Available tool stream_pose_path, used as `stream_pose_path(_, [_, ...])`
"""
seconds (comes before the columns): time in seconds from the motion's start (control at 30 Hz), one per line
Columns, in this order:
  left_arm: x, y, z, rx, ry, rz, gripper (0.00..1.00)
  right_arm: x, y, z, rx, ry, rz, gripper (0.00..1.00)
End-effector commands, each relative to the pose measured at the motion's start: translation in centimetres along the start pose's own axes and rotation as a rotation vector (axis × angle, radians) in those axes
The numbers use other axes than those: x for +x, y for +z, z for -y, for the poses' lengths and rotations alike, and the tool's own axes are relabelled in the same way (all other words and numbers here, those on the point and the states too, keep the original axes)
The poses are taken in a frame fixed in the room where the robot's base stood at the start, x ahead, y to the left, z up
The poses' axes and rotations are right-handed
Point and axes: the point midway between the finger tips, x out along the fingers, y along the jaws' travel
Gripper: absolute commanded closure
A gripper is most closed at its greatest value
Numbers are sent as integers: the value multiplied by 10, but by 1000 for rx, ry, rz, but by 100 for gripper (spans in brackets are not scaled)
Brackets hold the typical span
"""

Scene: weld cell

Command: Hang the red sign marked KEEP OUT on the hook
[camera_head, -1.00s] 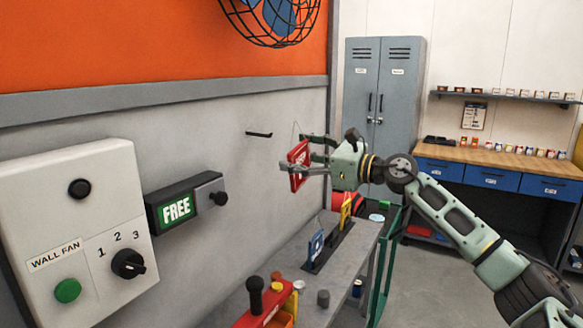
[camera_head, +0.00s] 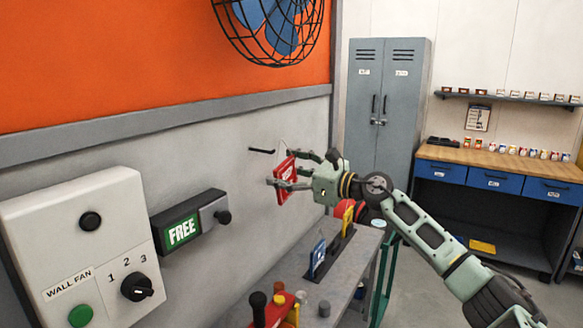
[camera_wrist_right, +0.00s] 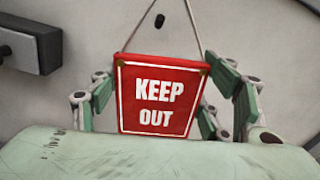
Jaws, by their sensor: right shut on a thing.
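The red KEEP OUT sign (camera_head: 285,180) is held upright in the air by my right gripper (camera_head: 284,170), which is shut on its sides. In the right wrist view the sign (camera_wrist_right: 160,95) faces the camera between the fingers, and its cord rises in a peak out of the top of the picture. The black hook (camera_head: 261,151) sticks out of the grey wall, just above and left of the sign in the head view. In the right wrist view the hook (camera_wrist_right: 160,21) shows as a dark spot between the two cord strands. My left gripper is not in view.
A grey bench (camera_head: 290,268) below carries a rack with a blue sign (camera_head: 318,258) and a yellow sign. A FREE indicator box (camera_head: 183,231) and a WALL FAN panel (camera_head: 65,225) are on the wall at left. A caged fan (camera_head: 268,30) is above.

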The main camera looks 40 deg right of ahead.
Motion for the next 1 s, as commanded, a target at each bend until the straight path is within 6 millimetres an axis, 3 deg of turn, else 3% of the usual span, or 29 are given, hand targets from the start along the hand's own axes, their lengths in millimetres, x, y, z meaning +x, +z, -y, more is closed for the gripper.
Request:
stream_pose_path(0.57, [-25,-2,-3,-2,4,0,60,36,-2,-1,1,0,1,60])
stream_pose_path(1.0, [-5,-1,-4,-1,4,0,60,47,-25,-6,0,0,0,60])
